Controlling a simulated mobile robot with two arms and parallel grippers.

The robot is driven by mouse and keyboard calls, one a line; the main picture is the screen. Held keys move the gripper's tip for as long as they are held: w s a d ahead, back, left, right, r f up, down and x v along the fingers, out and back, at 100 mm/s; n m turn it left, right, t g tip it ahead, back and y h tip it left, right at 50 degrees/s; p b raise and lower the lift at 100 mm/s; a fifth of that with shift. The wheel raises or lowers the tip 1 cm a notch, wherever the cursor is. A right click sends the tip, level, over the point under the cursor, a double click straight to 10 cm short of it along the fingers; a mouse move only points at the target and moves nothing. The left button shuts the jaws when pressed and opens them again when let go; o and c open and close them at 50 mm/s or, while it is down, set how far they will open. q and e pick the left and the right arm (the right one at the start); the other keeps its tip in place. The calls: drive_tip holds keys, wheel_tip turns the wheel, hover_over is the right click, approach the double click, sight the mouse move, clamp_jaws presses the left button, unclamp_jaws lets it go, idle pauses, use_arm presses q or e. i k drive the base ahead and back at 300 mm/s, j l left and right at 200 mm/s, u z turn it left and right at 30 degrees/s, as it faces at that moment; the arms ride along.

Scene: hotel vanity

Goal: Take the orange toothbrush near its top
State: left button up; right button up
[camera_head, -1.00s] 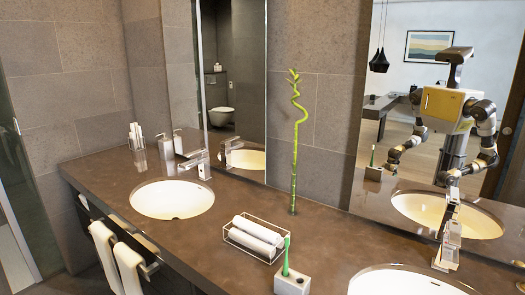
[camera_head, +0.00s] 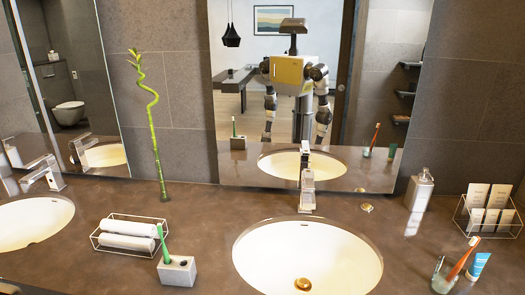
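The orange toothbrush (camera_head: 463,259) leans, tilted up to the right, in a clear glass (camera_head: 442,276) at the right front of the counter. Its upper end sticks out above the glass rim. A blue and white tube (camera_head: 478,266) stands just right of it. The mirror also shows the orange toothbrush in its glass. Neither of my grippers is directly in view; my arms show only in the mirror, too small to tell the gripper states.
A green toothbrush (camera_head: 163,243) stands in a grey holder (camera_head: 177,270) left of the right basin (camera_head: 307,258). A soap dispenser (camera_head: 419,190) and a wire basket of cartons (camera_head: 489,211) stand behind the glass. Bare counter (camera_head: 400,245) lies between basin and glass.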

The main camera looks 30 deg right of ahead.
sight(474, 241)
drive_tip(key=z, duration=2.35)
